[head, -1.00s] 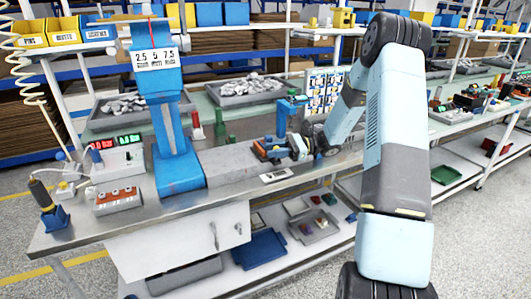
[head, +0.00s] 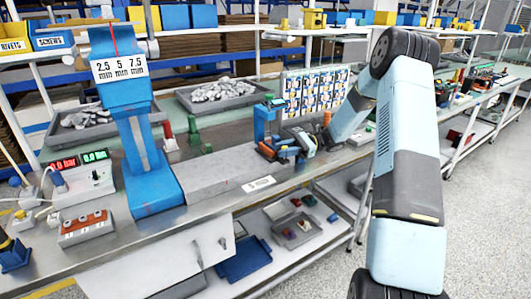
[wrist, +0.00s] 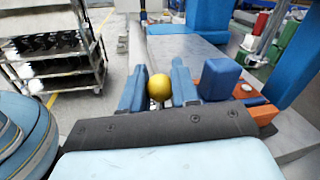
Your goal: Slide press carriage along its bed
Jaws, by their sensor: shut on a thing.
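The big blue press (head: 135,125) with a 2.5/5/7.5 mm scale stands upright at the left end of the grey bed (head: 220,168). A small orange and dark carriage (head: 268,150) sits near the bed's right end, beside a small blue post (head: 262,122). My gripper (head: 296,148) is low at the carriage's right side. In the wrist view, my gripper's blue fingers (wrist: 158,90) stand on both sides of a round yellow knob (wrist: 158,88), shut on it. The knob's stem is hidden.
A box with red and green displays (head: 80,170) and an orange-topped switch box (head: 85,228) stand at the left. Grey trays of metal parts (head: 228,95) lie behind. A picture board (head: 315,92) stands behind my gripper. A lower shelf holds a blue tray (head: 244,260).

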